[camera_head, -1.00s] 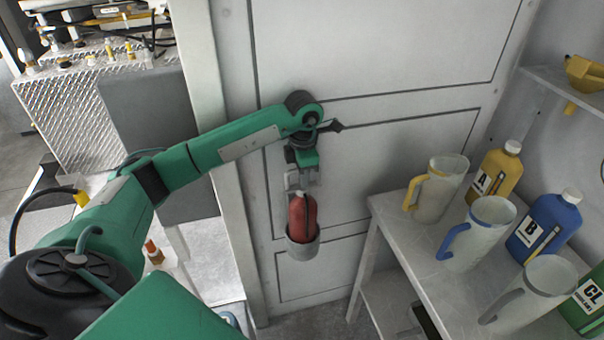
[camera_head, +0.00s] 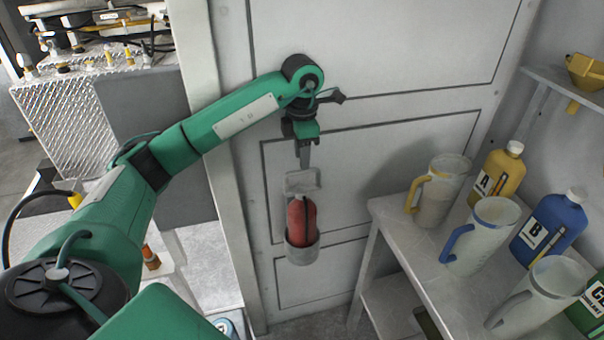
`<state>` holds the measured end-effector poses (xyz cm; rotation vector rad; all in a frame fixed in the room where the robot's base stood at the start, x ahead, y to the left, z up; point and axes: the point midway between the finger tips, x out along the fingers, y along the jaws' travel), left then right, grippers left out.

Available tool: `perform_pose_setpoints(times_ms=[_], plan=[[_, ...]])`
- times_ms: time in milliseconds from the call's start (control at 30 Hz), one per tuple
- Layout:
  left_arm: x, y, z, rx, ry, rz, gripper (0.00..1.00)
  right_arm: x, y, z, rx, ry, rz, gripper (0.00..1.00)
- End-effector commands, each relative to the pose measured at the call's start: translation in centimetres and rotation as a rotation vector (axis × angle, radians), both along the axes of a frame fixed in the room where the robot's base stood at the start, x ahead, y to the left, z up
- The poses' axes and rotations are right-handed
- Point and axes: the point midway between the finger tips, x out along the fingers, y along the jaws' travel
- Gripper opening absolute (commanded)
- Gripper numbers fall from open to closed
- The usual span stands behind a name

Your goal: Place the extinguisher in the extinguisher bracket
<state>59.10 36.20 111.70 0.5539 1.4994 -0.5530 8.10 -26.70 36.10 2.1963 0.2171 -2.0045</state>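The red extinguisher (camera_head: 301,222) stands upright in the grey extinguisher bracket (camera_head: 302,256) on the panelled wall. Its lower end is inside the bracket's cup, and the bracket's back plate (camera_head: 303,182) shows above it. My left gripper (camera_head: 304,164) points down above the extinguisher and appears clear of it. Its fingers overlap in this view, so their opening does not show. Nothing visible hangs from it. My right gripper is not in view.
On the right, a grey table (camera_head: 392,238) holds a yellow-handled jug (camera_head: 438,197), a blue-handled jug (camera_head: 482,237), a grey-handled jug (camera_head: 536,297) and several bottles. A yellow funnel (camera_head: 585,71) sits on a shelf above. A pale post (camera_head: 210,150) stands left of the wall panel.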

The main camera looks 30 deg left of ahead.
Motion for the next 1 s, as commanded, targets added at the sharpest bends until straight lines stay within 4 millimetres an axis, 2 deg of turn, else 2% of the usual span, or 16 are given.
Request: perform_pose_setpoints(times_ms=[133,333,1000], plan=[[0.1,0.0,2.6,0.0,-0.004,0.001,0.34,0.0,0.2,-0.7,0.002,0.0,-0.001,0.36],[0.0,0.0,4.0,0.0,0.0,0.0,0.34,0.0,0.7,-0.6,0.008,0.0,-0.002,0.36],[0.0,0.0,4.4,-0.002,0.001,0.0,0.34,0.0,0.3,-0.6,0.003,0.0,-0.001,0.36]])
